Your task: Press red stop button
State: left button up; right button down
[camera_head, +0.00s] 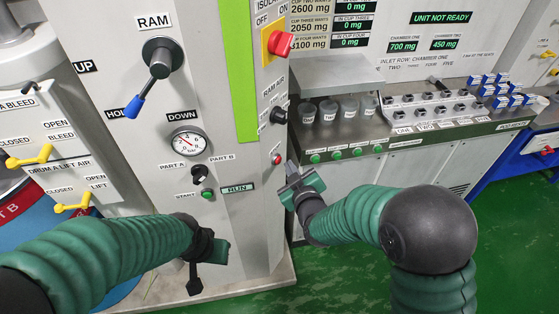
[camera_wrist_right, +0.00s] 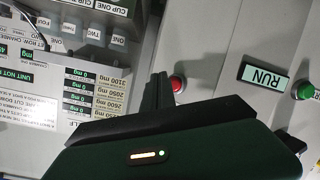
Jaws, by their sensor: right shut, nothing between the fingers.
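The red stop button (camera_head: 277,159) sits on the edge face of the grey press cabinet, right of the lit RUN sign (camera_head: 238,188). My right gripper (camera_head: 290,170) is just right of and below the button, shut and empty. In the right wrist view the red button (camera_wrist_right: 178,83) shows beside the shut fingertips (camera_wrist_right: 162,82); a small gap seems to separate them, but contact is hard to judge. My left gripper (camera_head: 208,262) hangs low in front of the cabinet; its jaws are not clear.
A green start button (camera_head: 207,195) and black selector (camera_head: 200,173) are left of the RUN sign. A red isolator knob (camera_head: 281,43) is higher up. A metering bench (camera_head: 400,170) with cups stands right of the cabinet. Green floor (camera_head: 500,225) is open at lower right.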

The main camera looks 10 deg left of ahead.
jog(key=shift+a, duration=0.15)
dwell(0.3)
jog(key=shift+w+a, duration=0.15)
jog(key=shift+a, duration=0.1)
jog(key=shift+w+a+r, duration=0.1)
jog(key=shift+w+a, duration=0.1)
jog(key=shift+a, duration=0.15)
dwell(0.6)
dwell(0.3)
jog(key=shift+s+d, duration=0.4)
jog(key=shift+d, duration=0.3)
jog(key=d, duration=0.1)
jog(key=s+d, duration=0.1)
jog(key=d, duration=0.1)
jog(key=s+d+b, duration=0.1)
jog(key=shift+s+d, duration=0.1)
jog(key=shift+d, duration=0.2)
dwell(0.5)
